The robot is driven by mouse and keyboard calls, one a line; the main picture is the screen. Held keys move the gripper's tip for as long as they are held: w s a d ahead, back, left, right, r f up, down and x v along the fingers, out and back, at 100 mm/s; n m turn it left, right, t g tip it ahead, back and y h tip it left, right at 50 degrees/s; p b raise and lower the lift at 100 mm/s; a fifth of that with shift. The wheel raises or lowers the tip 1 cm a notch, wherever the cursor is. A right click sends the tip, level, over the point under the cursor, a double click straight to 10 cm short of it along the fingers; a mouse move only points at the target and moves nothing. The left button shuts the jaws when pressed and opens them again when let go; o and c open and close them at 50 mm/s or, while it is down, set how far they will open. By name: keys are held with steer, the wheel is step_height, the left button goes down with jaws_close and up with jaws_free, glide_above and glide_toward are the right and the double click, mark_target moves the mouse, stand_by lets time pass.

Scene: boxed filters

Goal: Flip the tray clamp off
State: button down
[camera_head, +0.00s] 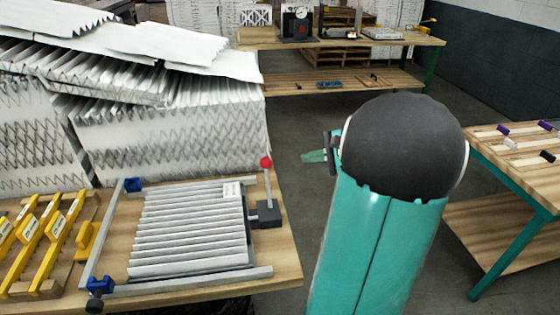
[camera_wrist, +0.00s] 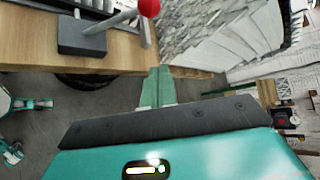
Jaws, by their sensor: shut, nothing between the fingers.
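The tray clamp is a dark grey block (camera_head: 265,214) at the right edge of the tray, with an upright lever ending in a red knob (camera_head: 266,162). The tray (camera_head: 178,284) has a metal frame around a white pleated filter (camera_head: 190,230). In the wrist view the clamp block (camera_wrist: 82,36) and red knob (camera_wrist: 149,8) are at the upper left. My gripper (camera_head: 314,156) is right of the lever, apart from it. Its green fingers (camera_wrist: 157,87) are together and empty, below the knob in the wrist view. My arm hides the wrist side of the gripper in the head view.
Stacked pleated filters (camera_head: 165,130) stand behind the tray. Yellow clamps (camera_head: 45,235) lie at the left. A workbench (camera_head: 400,40) stands at the back and another table (camera_head: 520,170) at the right. Open floor lies between them.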

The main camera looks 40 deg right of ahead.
mark_target(268, 183)
steer(key=w+a+f, duration=0.2)
steer(key=w+a, duration=0.4)
steer(key=w, duration=0.1)
stand_by(0.5)
stand_by(0.4)
